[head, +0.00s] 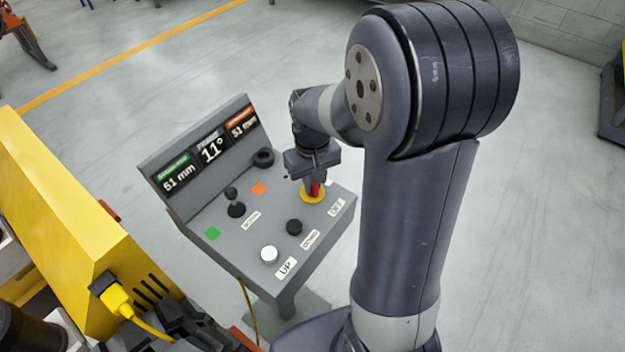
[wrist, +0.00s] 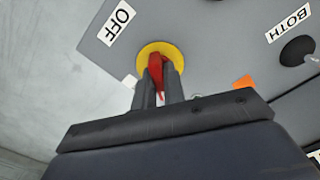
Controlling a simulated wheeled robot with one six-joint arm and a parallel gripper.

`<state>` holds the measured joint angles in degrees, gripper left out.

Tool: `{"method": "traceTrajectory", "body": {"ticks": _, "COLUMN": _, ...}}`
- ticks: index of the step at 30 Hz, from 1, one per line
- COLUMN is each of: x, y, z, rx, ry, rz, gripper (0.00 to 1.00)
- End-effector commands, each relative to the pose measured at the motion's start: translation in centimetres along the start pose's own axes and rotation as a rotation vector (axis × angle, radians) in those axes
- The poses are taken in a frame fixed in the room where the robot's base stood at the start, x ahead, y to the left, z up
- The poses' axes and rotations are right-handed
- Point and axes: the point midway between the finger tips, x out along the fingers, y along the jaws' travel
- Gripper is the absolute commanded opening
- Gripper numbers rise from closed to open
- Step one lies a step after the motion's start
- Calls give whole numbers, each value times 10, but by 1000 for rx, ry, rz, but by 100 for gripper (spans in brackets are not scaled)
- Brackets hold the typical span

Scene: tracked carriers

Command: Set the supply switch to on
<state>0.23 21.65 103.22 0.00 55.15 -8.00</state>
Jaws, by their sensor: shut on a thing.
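The supply switch is a red handle (wrist: 156,70) on a round yellow plate (head: 313,195) at the right side of the grey control console (head: 190,205). The plate also shows in the wrist view (wrist: 172,50). My gripper (head: 315,186) reaches down onto the switch from above. In the wrist view its two fingers (wrist: 158,88) are shut on the red handle. A white "OFF" label (head: 336,207) lies beside the plate, and it is also in the wrist view (wrist: 120,22). The fingers partly hide the handle, so its exact setting is hard to tell.
A yellow machine (head: 75,215) stands left. Open floor lies behind.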

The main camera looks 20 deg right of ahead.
Motion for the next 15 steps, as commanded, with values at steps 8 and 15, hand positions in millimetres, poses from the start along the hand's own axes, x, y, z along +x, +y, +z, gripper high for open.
{"method": "traceTrajectory", "body": {"ticks": 8, "x": -1, "y": 0, "z": 0, "rx": 261, "ry": 0, "rz": 0, "gripper": 0}}
{"method": "traceTrajectory", "body": {"ticks": 15, "x": -1, "y": 0, "z": 0, "rx": 489, "ry": 0, "rz": 0, "gripper": 0}}
